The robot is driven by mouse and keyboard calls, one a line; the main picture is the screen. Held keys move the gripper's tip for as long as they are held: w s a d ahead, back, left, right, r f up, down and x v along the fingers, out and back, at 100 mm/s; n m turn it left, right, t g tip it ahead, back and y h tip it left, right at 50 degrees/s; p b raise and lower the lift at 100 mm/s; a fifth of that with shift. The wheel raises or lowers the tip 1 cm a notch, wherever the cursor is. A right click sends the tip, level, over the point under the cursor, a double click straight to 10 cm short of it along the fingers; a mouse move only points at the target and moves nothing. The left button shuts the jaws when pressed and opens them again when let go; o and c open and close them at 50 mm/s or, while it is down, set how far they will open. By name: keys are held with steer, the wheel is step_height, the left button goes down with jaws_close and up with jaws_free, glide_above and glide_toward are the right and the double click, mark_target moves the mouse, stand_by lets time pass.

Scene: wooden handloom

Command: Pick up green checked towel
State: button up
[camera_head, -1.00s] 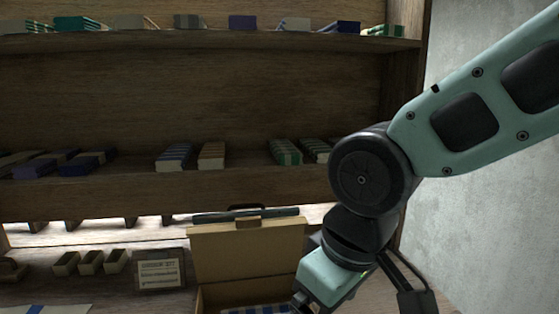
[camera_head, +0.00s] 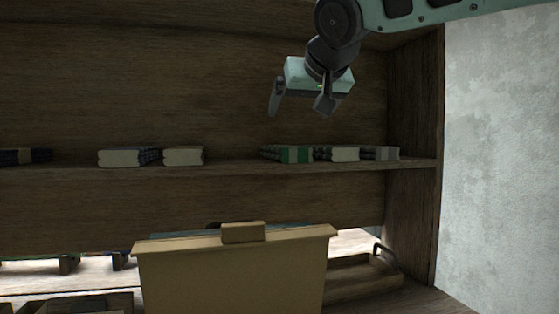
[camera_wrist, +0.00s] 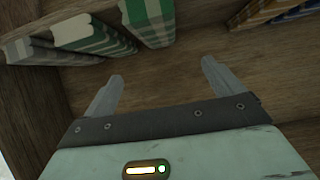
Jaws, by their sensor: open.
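A folded green and white checked towel (camera_head: 297,154) lies on the middle shelf, right of centre in the head view. In the wrist view this green towel (camera_wrist: 148,20) is at the top, beyond my fingers. A second green and white folded cloth (camera_wrist: 92,36) lies beside it; in the head view that cloth (camera_head: 337,154) shows mostly a pale end. My gripper (camera_head: 298,110) is open and empty, pointing down above the towel's level and apart from it. The wrist view shows bare wood between the fingertips (camera_wrist: 162,70).
A grey striped cloth (camera_head: 381,153) lies farther right on the shelf (camera_head: 230,173). Pale-ended folded cloths (camera_head: 183,156) lie to the left. An upright tan case lid (camera_head: 235,275) stands below in front. The shelf's side wall (camera_head: 412,120) bounds the right.

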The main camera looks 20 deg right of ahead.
steer(key=x, duration=1)
steer(key=shift+p, duration=0.3)
steer(key=shift+f+p+x, duration=0.25)
steer(key=shift+p+x, duration=0.1)
steer(key=shift+x, duration=2.25)
steer(key=shift+s+d, duration=0.1)
steer(key=c, duration=1.1)
